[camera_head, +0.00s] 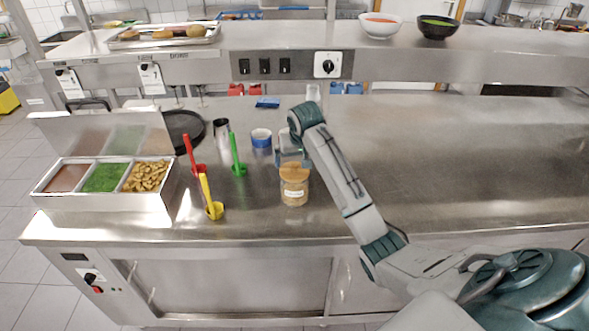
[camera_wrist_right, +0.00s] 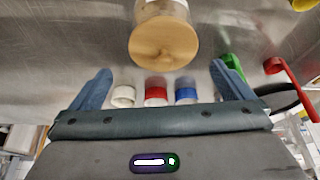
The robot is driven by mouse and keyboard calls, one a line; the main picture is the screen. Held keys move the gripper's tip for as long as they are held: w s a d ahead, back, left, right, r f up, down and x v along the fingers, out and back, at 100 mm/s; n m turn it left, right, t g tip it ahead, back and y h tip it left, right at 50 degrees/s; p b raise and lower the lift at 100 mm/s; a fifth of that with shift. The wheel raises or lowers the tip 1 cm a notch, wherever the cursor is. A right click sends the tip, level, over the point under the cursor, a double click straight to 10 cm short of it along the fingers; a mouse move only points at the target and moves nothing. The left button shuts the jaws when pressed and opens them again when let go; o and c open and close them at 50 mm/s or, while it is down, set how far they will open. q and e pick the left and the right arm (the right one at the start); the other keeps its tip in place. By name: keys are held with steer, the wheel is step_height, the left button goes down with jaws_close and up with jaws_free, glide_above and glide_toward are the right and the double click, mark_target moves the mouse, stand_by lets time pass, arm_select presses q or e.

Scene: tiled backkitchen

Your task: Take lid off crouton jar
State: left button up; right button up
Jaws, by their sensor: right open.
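The crouton jar (camera_head: 294,193) stands upright on the steel counter, a clear jar with tan contents and a white label. Its round wooden lid (camera_head: 294,172) is on top. In the right wrist view the lid (camera_wrist_right: 164,45), with a small knob, faces the camera at top centre, and part of the jar (camera_wrist_right: 160,8) shows above it. My right gripper (camera_wrist_right: 160,72) is open and empty, its two blue fingers spread apart, with the lid beyond the fingertips. In the head view my right gripper (camera_head: 292,157) is just behind and above the lid, partly hidden. My left gripper is not in view.
A topping station (camera_head: 105,206) is at left. The counter right of my arm is clear.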

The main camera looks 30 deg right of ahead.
mark_target(295, 166)
steer(key=p+x, duration=0.2)
steer(key=x, duration=0.1)
steer(key=p+x, duration=0.1)
steer(key=shift+w+a+f, duration=0.1)
steer(key=shift+a+f, duration=0.1)
steer(key=shift+w+d+f, duration=0.1)
steer(key=shift+w+f, duration=0.1)
steer(key=shift+f, duration=0.35)
steer(key=c, duration=0.9)
steer(key=shift+o, duration=0.2)
steer(key=shift+r, duration=0.1)
